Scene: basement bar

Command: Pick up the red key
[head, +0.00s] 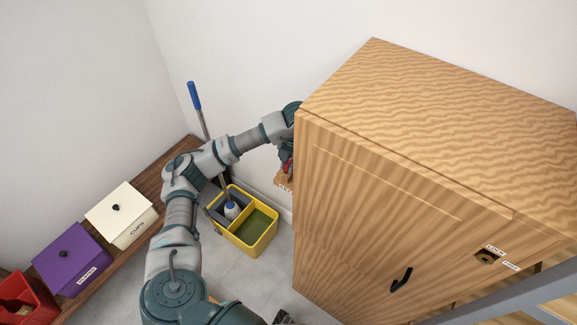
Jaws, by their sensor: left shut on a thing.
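My left arm reaches across to the left side of the wooden cabinet (380,215). My left gripper (287,168) is at the cabinet's left edge, partly hidden by it, and is shut on a small red thing (288,164) that looks like the red key. Its shape is too small to make out fully. A small brown tag or block (283,182) with lettering shows just below the gripper, close against the cabinet's edge.
A yellow mop bucket (259,243) with a blue-handled mop (195,97) stands on the floor below my left arm. A wooden shelf at left holds a white box (121,214), a purple box (72,259) and a red box (24,297). The cabinet has a black handle (401,279).

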